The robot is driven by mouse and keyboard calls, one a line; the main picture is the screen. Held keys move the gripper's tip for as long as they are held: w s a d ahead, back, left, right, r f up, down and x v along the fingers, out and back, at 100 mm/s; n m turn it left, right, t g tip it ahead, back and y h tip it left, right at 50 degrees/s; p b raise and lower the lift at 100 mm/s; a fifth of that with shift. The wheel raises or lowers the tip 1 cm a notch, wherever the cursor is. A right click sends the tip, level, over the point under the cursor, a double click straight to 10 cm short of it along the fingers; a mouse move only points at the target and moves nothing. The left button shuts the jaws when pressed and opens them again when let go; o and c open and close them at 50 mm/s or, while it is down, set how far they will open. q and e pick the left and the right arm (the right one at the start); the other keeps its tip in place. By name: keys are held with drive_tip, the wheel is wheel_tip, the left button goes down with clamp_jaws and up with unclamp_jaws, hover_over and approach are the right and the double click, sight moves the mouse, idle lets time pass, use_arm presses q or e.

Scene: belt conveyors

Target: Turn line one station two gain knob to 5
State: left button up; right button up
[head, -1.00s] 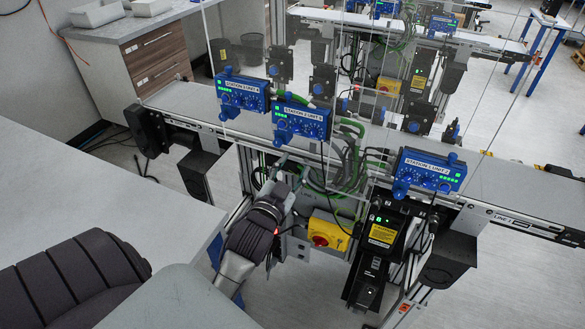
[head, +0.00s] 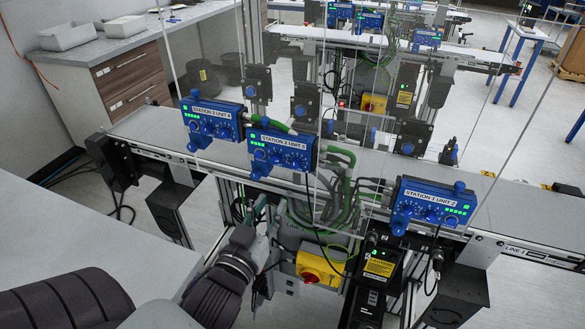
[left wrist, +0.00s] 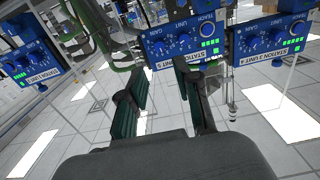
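The station 2 unit (head: 283,148), a blue box with knobs and green lights, is the middle one on the front conveyor, marked line 1. In the left wrist view, which is upside down, the unit (left wrist: 186,38) sits just beyond my fingers. Its gain knob (left wrist: 160,47) is near the box's left edge there. The pointer reading is too small to tell. My left gripper (head: 260,210) is below and in front of this unit. The left wrist view shows the gripper (left wrist: 162,70) open and empty, its fingertips apart from the knob. My right gripper is out of view.
The station 3 unit (head: 211,120) stands to the left and the station 1 unit (head: 432,205) to the right. Green cables (head: 338,190) hang beside the middle unit. A yellow switch box (head: 320,265) is below.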

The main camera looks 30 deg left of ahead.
sight(294, 166)
use_arm(q)
drive_tip(key=x, duration=0.2)
drive_tip(key=p+x, duration=0.1)
drive_tip(key=x, duration=0.4)
drive_tip(key=shift+w+r+p, duration=0.25)
drive_tip(key=shift+w+p, duration=0.1)
drive_tip(key=shift+w, duration=0.05)
drive_tip(key=p+x, duration=0.1)
drive_tip(key=x, duration=0.2)
drive_tip(key=shift+w, duration=0.2)
drive_tip(key=shift+w+f, duration=0.1)
drive_tip(key=shift+w, duration=0.25)
drive_tip(key=shift+w+a+f, duration=0.1)
drive_tip(key=shift+w+a, duration=0.05)
drive_tip(key=shift+w, duration=0.05)
drive_tip(key=shift+c, duration=1)
clamp_jaws()
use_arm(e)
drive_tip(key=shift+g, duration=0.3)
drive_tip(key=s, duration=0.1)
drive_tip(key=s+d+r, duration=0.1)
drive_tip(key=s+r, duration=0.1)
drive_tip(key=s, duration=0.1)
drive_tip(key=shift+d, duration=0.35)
